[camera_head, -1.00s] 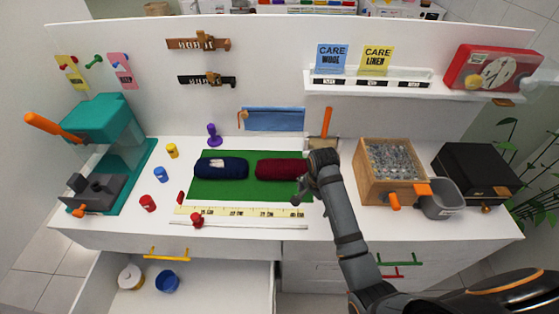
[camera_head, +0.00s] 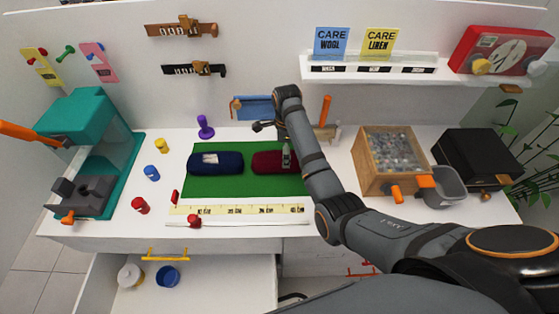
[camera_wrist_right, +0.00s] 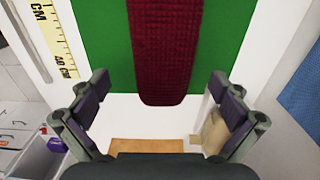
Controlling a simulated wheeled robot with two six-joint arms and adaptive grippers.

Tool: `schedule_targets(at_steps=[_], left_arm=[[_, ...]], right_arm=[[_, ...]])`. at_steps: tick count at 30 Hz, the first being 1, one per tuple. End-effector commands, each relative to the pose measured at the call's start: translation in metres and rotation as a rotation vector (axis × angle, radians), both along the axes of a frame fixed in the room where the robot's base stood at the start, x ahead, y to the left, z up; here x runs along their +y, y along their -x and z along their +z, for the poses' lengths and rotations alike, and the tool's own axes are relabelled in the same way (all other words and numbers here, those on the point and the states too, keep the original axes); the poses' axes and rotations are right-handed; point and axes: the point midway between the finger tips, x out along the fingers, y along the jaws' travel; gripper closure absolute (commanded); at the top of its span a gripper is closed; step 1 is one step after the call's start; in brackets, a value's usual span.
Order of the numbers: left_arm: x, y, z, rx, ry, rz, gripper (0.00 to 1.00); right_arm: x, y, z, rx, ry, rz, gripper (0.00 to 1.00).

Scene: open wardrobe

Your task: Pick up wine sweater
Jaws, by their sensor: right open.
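The wine sweater (camera_head: 268,162) is a dark red knitted roll on the right part of a green mat (camera_head: 230,190). My right forearm covers its right end in the head view. In the right wrist view the sweater (camera_wrist_right: 168,50) runs from the top edge to a rounded end near the middle. My right gripper (camera_wrist_right: 158,97) is open and empty, its fingers spread either side of that end and apart from it. In the head view the right gripper (camera_head: 275,140) is partly hidden, above the sweater's right end. My left gripper is not in view.
A dark blue roll (camera_head: 215,163) lies left of the sweater. A yellow ruler (camera_head: 235,209) lies in front of the mat. A wooden box (camera_head: 366,172) stands right. A blue cloth (camera_head: 253,107) is behind. An open drawer (camera_head: 215,285) holds two cups.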

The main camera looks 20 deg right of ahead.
Motion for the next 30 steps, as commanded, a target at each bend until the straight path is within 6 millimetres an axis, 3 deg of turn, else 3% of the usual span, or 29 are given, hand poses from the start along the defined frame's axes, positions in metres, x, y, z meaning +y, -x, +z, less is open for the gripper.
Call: schedule_targets(at_steps=[6,12,19,30], left_arm=[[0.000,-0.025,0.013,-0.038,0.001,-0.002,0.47],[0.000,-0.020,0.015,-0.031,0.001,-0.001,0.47],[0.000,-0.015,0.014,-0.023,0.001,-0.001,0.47],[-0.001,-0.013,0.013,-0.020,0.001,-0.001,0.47]], right_arm=[[0.001,-0.005,-0.022,0.005,0.001,0.000,0.00],[0.001,-0.007,-0.050,0.002,0.000,0.000,0.00],[0.001,-0.007,-0.052,0.000,0.000,0.000,0.00],[0.002,-0.007,-0.052,0.001,0.000,0.001,0.50]])
